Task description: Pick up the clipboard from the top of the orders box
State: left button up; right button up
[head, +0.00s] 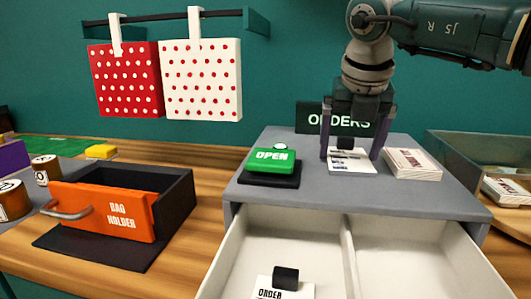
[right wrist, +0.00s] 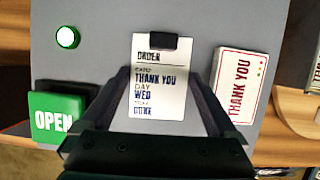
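The clipboard (head: 350,167), a white order card with a black clip, lies flat on the grey top of the orders box (head: 320,150). In the right wrist view the clipboard (right wrist: 158,95) reads "ORDER", "THANK YOU", "WED". My right gripper (head: 354,155) points down over the clipboard. Its fingers are spread, one on each side of the card. In the right wrist view the open fingers (right wrist: 165,82) frame the card's lower part, and I see no clear contact. My left gripper is not in view.
A green OPEN sign (head: 271,160) stands left of the clipboard, and a THANK YOU card stack (head: 412,163) lies close on its right. The box's drawer (head: 348,255) is open below, with another order card (head: 285,290) inside. An orange-fronted bag holder (head: 105,210) stands left.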

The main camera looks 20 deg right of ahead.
jog(key=c, duration=0.9)
jog(key=shift+o, duration=0.2)
jog(key=shift+r, duration=0.15)
